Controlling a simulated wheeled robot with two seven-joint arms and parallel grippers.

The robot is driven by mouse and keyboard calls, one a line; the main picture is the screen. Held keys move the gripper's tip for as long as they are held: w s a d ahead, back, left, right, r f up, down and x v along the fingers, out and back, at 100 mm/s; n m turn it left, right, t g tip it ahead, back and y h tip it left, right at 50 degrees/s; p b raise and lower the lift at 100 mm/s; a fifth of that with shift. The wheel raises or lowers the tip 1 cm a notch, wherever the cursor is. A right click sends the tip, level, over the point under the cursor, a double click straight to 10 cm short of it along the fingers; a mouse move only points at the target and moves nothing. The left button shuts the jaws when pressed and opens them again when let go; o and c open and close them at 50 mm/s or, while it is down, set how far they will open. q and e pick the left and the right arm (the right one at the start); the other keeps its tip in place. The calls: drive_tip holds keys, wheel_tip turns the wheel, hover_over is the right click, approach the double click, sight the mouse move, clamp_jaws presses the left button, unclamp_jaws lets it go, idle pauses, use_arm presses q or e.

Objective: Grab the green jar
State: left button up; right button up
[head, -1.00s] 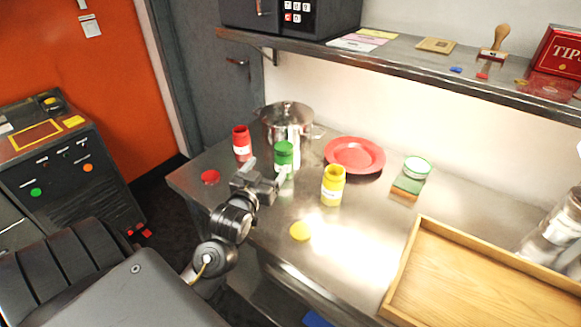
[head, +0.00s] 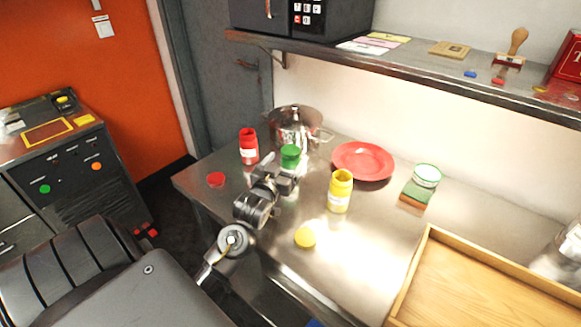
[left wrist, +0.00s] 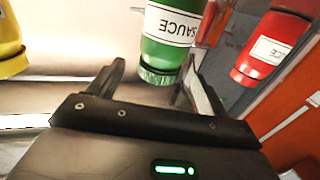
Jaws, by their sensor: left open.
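The green jar (head: 290,154) stands on the steel counter, its lower part hidden behind my left gripper in the head view. In the left wrist view the green jar (left wrist: 168,40) has a white "SAUCE" label and appears upside down, its green end pointing toward the space between the fingers. My left gripper (head: 282,176) is open, with the jar in front of its spread fingers; in the left wrist view the gripper (left wrist: 158,85) shows no hold on it. I cannot tell whether a finger touches the jar. My right gripper is not in view.
A red jar (head: 249,148) stands left of the green one, a yellow jar (head: 340,192) to the right. A steel pot (head: 297,128) and red plate (head: 363,160) are behind. Red lid (head: 216,180) and yellow lid (head: 305,237) lie on the counter. A wooden tray (head: 425,250) is right.

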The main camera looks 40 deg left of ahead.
use_arm(q)
drive_tip(key=p+x, duration=0.1)
drive_tip(key=x, duration=0.4)
drive_tip(key=shift+p, duration=0.3)
drive_tip(key=c, duration=1.6)
